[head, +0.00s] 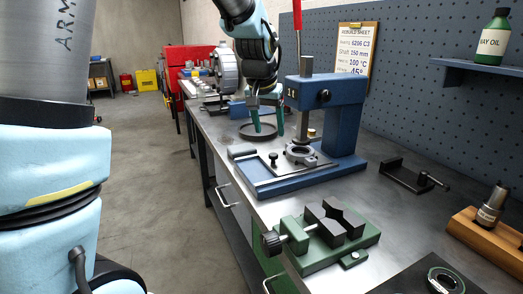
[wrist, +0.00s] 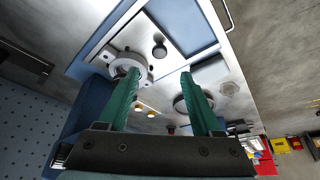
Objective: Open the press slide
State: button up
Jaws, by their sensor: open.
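The blue press (head: 340,110) stands on the steel bench, with its red lever upright. Its metal slide (head: 264,168) lies on the blue base and carries a small black knob (head: 273,157) and a round metal seat (head: 300,153). In the wrist view the knob (wrist: 159,50) shows just beyond and between my fingertips, and the seat (wrist: 127,65) is partly behind the left finger. My gripper (head: 267,125) has two teal fingers, spread and empty, above the bench on the far side of the base. It also shows in the wrist view (wrist: 160,72). It is apart from the knob.
A dark ring (head: 257,136) lies on the bench beneath my gripper. A green vise (head: 325,235) stands in front of the press. A black bracket (head: 405,176) and a wooden block (head: 485,232) lie to the right. A pegboard (head: 430,100) closes the back.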

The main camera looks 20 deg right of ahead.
aim_at(273, 154)
jog(key=p+x, duration=0.1)
jog(key=x, duration=0.8)
jog(key=shift+f, duration=0.3)
grip_shut()
dwell(1.0)
